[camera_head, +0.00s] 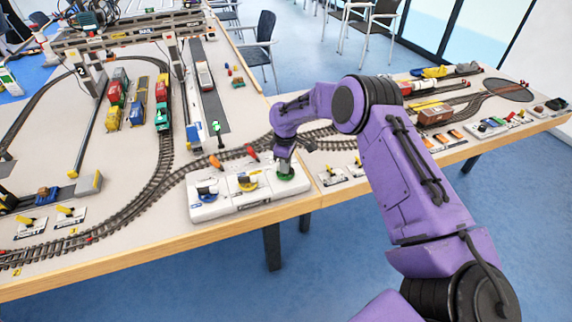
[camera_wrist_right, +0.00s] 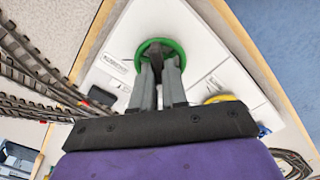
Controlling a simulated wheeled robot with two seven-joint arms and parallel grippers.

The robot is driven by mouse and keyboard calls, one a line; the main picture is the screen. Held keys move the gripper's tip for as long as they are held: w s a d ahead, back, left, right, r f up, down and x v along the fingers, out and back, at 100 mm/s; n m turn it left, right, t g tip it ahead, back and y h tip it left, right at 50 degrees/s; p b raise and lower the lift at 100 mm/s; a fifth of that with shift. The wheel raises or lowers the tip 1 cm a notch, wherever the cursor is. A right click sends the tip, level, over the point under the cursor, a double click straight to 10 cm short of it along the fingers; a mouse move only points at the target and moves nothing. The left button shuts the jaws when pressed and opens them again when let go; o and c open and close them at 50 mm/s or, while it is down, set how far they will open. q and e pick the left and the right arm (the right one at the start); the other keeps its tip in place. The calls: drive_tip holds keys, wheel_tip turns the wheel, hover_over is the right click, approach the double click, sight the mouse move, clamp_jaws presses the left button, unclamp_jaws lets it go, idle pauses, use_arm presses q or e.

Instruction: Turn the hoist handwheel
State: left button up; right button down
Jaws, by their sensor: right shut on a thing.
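The hoist handwheel is a green ring (camera_wrist_right: 178,46) on a white control panel (camera_wrist_right: 215,75) in the right wrist view. In the head view the green handwheel (camera_head: 286,175) shows at the right end of the white panel (camera_head: 235,205), partly hidden by my gripper. My right gripper (camera_wrist_right: 160,70) reaches down over the wheel, its two grey fingers shut on it near the hub. In the head view my right gripper (camera_head: 284,162) points downward from the purple arm. The exact contact is partly hidden by the fingers. My left gripper is not in view.
Curved railway track (camera_head: 150,192) runs to the left, with colourful container wagons (camera_head: 162,100) further back. The table's front wooden edge lies close before the panel.

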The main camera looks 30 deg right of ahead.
drive_tip(key=c, duration=1.4)
unclamp_jaws()
drive_tip(key=shift+a, duration=0.1)
drive_tip(key=shift+o, duration=1.2)
drive_tip(key=shift+w+f, duration=0.1)
drive_tip(key=shift+w, duration=0.05)
wheel_tip(320, 180, up, 10)
drive_tip(key=b, duration=0.2)
drive_tip(key=shift+r, duration=0.25)
